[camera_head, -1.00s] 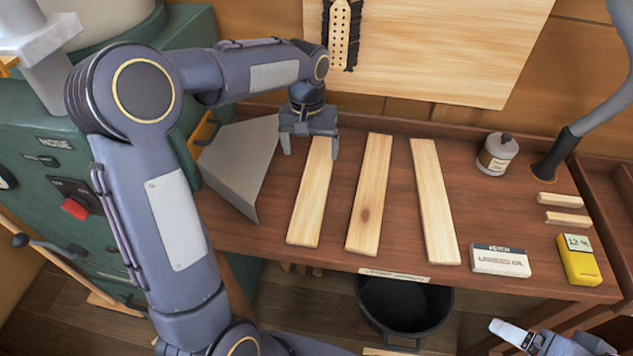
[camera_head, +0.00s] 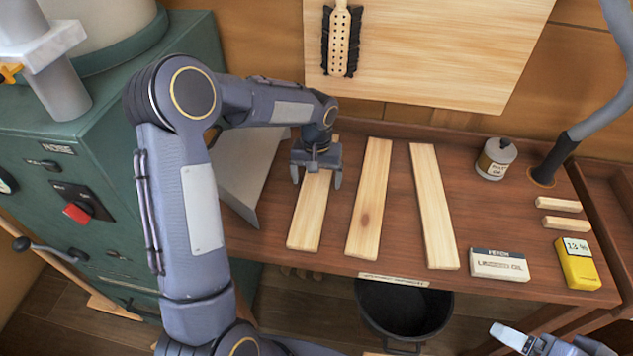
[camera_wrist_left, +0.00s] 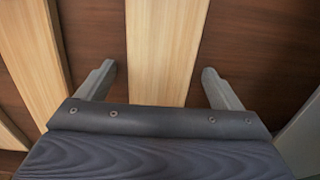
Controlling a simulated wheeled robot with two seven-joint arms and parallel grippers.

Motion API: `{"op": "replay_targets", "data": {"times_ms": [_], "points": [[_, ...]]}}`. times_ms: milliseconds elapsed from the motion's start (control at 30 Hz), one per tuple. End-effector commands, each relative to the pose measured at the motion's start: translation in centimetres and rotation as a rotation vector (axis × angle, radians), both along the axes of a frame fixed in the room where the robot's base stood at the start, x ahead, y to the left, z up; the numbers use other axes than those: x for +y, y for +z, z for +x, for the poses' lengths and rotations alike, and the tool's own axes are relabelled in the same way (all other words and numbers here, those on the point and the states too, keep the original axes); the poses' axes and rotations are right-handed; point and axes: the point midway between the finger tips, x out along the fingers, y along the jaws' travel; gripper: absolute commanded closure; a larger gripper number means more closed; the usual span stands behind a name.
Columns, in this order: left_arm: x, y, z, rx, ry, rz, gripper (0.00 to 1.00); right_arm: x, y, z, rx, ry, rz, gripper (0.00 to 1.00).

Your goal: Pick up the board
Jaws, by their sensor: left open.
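Three pale wooden boards lie side by side on the brown bench: a left board (camera_head: 309,213), a middle board (camera_head: 369,200) with a dark knot, and a right board (camera_head: 434,205). My left gripper (camera_head: 317,183) is open above the left board, its fingers on either side of the board's width. In the left wrist view, this board (camera_wrist_left: 163,50) runs between the two open fingertips (camera_wrist_left: 158,72), with a gap on each side. Whether the fingers touch the bench is not clear.
A grey metal sheet piece (camera_head: 245,180) stands just left of the left board. A linseed oil box (camera_head: 499,264), yellow meter (camera_head: 578,264), small tin (camera_head: 496,158) and two short sticks (camera_head: 560,213) sit on the right. A black bucket (camera_head: 404,312) is below the bench.

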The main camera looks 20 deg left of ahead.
Motion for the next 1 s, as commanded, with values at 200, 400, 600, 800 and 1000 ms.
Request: {"op": "replay_targets", "data": {"times_ms": [200, 400, 600, 800, 1000], "points": [[0.0, 0.0, 0.0, 0.0, 0.0, 0.0, 0.3, 0.0, 0.0, 0.0, 0.0, 0.0, 0.0, 0.22], [0.0, 0.1, 0.0, 0.0, 0.0, 0.0, 0.56, 0.0, 0.0, 0.0, 0.0, 0.0, 0.0, 0.22], [0.0, 0.1, 0.0, -0.001, 0.0, -0.001, 0.67, 0.0, 0.0, 0.0, 0.0, 0.0, 0.0, 0.22], [0.0, 0.4, 0.1, -0.003, 0.0, 0.0, 0.67, 0.0, 0.0, 0.0, 0.0, 0.0, 0.0, 0.22], [0.0, 2.3, 0.2, -0.006, -0.001, 0.001, 0.67, 0.0, -0.1, 0.0, 0.0, 0.0, 0.0, 0.22]]}}
